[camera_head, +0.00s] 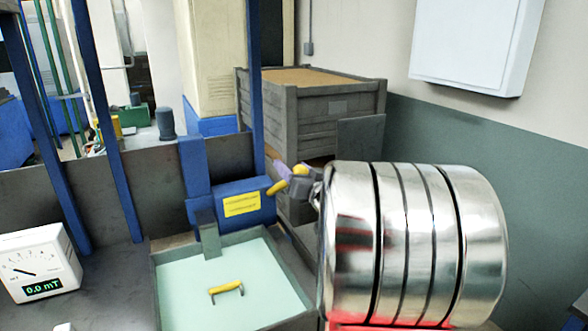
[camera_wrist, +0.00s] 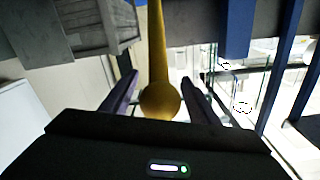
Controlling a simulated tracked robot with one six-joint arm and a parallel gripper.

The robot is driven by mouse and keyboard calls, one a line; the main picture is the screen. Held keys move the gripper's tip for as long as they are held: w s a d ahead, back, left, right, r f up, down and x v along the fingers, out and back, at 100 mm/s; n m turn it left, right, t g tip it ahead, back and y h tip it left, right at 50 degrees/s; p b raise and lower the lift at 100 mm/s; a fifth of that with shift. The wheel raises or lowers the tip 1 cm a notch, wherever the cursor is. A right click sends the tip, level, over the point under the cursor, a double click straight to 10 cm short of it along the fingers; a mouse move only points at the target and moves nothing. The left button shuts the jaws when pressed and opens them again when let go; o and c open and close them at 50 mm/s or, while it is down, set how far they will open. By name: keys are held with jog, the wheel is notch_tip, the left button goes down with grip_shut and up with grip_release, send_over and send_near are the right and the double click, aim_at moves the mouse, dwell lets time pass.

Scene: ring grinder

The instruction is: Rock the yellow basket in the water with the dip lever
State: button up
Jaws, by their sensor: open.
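The dip lever (camera_head: 277,188) is a yellow bar sticking out from the right side of a blue housing (camera_head: 205,207) with a yellow label. In the wrist view, the yellow lever (camera_wrist: 157,45) with its round end lies between my two fingers. My gripper (camera_head: 283,177) is at the lever's outer end, and it also shows in the wrist view (camera_wrist: 160,82). It is open, with a visible gap on each side of the lever. A yellow handle (camera_head: 226,287) shows in the pale green water (camera_head: 190,298); the basket body cannot be made out.
The water tank (camera_head: 290,287) has a grey rim. A gauge (camera_head: 38,263) reading 0.0 mT stands at left. Blue posts (camera_head: 110,130) rise around the bench. A grey crate (camera_head: 310,115) stands behind the lever, and a white wall box (camera_head: 475,45) hangs at right.

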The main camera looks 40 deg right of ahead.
grip_shut()
dwell(0.7)
